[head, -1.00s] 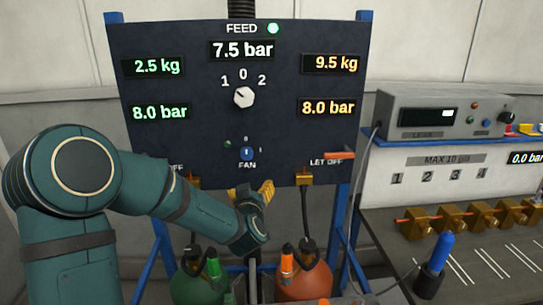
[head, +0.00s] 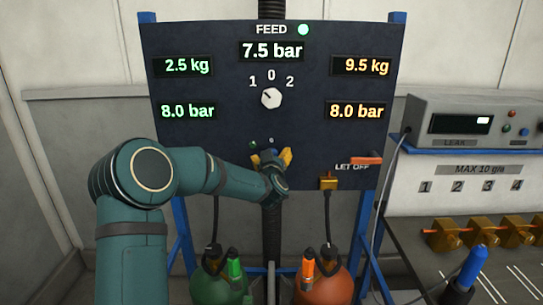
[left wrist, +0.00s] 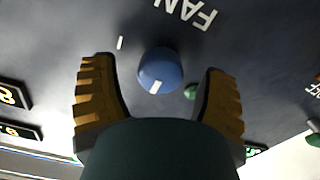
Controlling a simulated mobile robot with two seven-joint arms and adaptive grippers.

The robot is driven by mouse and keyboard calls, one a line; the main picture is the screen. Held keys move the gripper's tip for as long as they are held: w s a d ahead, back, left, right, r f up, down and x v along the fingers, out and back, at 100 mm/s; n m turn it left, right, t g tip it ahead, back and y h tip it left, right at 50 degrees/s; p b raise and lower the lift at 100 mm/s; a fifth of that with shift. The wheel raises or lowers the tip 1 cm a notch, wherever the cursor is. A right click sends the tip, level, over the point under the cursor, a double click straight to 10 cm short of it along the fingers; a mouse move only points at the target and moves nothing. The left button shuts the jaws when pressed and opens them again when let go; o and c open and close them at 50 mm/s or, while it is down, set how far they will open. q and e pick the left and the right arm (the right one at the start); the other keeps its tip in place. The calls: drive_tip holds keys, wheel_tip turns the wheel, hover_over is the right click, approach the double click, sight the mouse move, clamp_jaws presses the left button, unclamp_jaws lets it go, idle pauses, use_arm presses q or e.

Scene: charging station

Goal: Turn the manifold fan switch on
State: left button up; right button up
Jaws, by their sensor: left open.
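The fan switch is a round blue knob (left wrist: 160,69) on the dark panel, between the two yellow fingers of my left gripper (left wrist: 160,100) in the left wrist view, which shows the panel roughly upside down. Its white mark points away from the FAN lettering, toward the side of the 0 label. The fingers are apart, with a gap on each side of the knob. In the head view my left gripper (head: 271,158) is in front of the switch and hides most of it and the FAN label. A dark green lamp (left wrist: 191,91) sits beside the knob. My right gripper is not in view.
The panel (head: 220,85) carries a white FEED selector (head: 271,98) above the switch and an orange LET OFF lever (head: 366,160) to the right. Green (head: 212,285) and orange (head: 330,287) tanks stand below. A bench with brass fittings (head: 445,234) is at the right.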

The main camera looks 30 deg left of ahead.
use_arm(q)
drive_tip(key=shift+x, duration=0.85)
drive_tip(key=c, duration=1.2)
drive_tip(key=shift+r+m, duration=0.15)
drive_tip(key=shift+m, duration=0.15)
drive_tip(key=m+p, duration=0.2)
drive_tip(key=m, duration=0.2)
drive_tip(key=shift+d+r, duration=0.1)
drive_tip(key=shift+d, duration=0.05)
drive_tip(key=m+p, duration=0.1)
drive_tip(key=m, duration=0.2)
drive_tip(key=m+p, duration=0.3)
drive_tip(key=m, duration=0.3)
drive_tip(key=shift+m+p, duration=0.95)
drive_tip(key=shift+m, duration=1.25)
